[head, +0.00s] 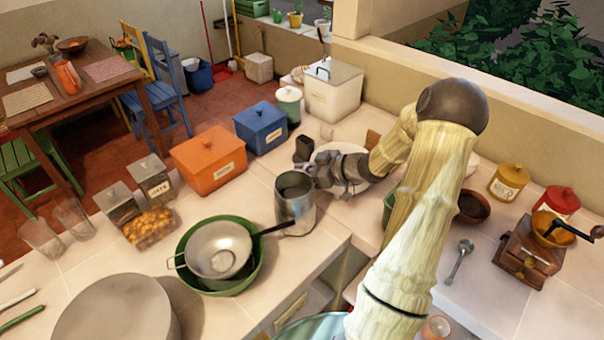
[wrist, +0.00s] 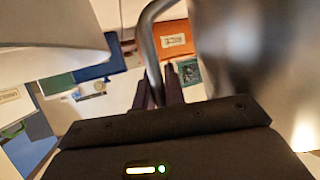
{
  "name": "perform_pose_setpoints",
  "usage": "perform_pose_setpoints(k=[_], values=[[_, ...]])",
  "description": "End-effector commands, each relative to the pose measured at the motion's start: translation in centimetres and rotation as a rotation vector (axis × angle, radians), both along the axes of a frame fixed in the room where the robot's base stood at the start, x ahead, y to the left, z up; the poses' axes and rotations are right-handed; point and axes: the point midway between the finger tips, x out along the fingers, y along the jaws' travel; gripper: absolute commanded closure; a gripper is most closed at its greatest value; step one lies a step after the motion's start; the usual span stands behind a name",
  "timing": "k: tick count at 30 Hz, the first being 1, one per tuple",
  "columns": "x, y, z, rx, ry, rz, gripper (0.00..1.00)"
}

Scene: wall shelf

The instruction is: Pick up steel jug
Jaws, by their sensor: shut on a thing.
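The steel jug (head: 296,203) is a tall grey metal jug near the middle of the head view, upright over the light tiled counter. My gripper (head: 322,176) reaches it from the right, at the jug's upper right side. In the wrist view the jug's blurred body (wrist: 245,60) fills the right side, and its curved handle (wrist: 147,45) comes down between the dark fingers of my gripper (wrist: 158,92). The fingers are shut on the handle. I cannot tell whether the jug's base touches the counter.
A sieve (head: 218,250) lies over a green bowl (head: 185,262) left of the jug, its dark handle end close to the jug. Orange (head: 208,158) and blue (head: 261,128) boxes stand behind. The counter's inner corner is just right.

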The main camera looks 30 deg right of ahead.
Motion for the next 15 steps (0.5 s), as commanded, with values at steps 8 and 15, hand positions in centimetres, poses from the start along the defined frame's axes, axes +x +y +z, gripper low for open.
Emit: perform_pose_setpoints(k=[8, 15], values=[[0.0, 0.0, 2.7, -0.001, -0.004, 0.0, 1.0], [0.1, 0.0, 5.1, 0.0, -0.004, 0.0, 1.0]])
